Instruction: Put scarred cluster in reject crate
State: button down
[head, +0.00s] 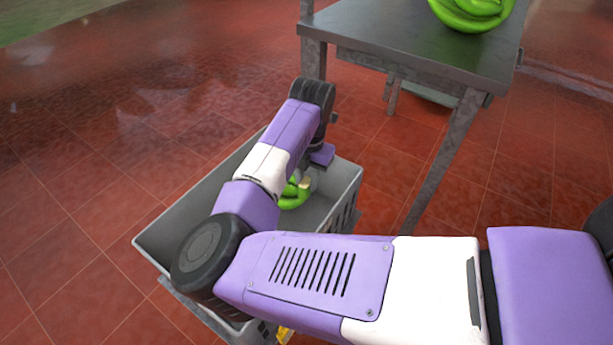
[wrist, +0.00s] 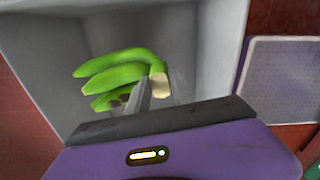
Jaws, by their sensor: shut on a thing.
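The scarred cluster (wrist: 125,71) is a bunch of green bananas with a pale cut crown and a brown patch on a lower fruit, seen in the wrist view. It also shows partly in the head view (head: 292,194), mostly hidden by my arm. My gripper (wrist: 146,92) is shut on the cluster near its crown. The cluster is inside the grey crate (head: 345,178), within its walls. The crate walls also show in the wrist view (wrist: 35,45). I cannot tell whether the cluster touches the crate floor.
A grey metal table (head: 400,35) stands behind the crate at the upper right, with another green banana cluster (head: 470,12) on it. Its legs come down close to the crate's right side. Red tiled floor (head: 80,170) is open at the left.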

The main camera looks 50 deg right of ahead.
notch_tip(320, 180, down, 10)
jog(key=b, duration=0.7)
jog(key=shift+f, duration=0.7)
dwell(0.5)
jog(key=c, duration=1.1)
grip_release()
jog(key=shift+o, duration=0.2)
jog(key=shift+f, duration=0.1)
notch_tip(320, 180, up, 8)
jog(key=p, duration=0.3)
jog(key=shift+s+r, duration=0.15)
jog(key=shift+r, duration=0.1)
notch_tip(320, 180, up, 17)
jog(key=p, duration=1.1)
jog(key=shift+f, duration=0.2)
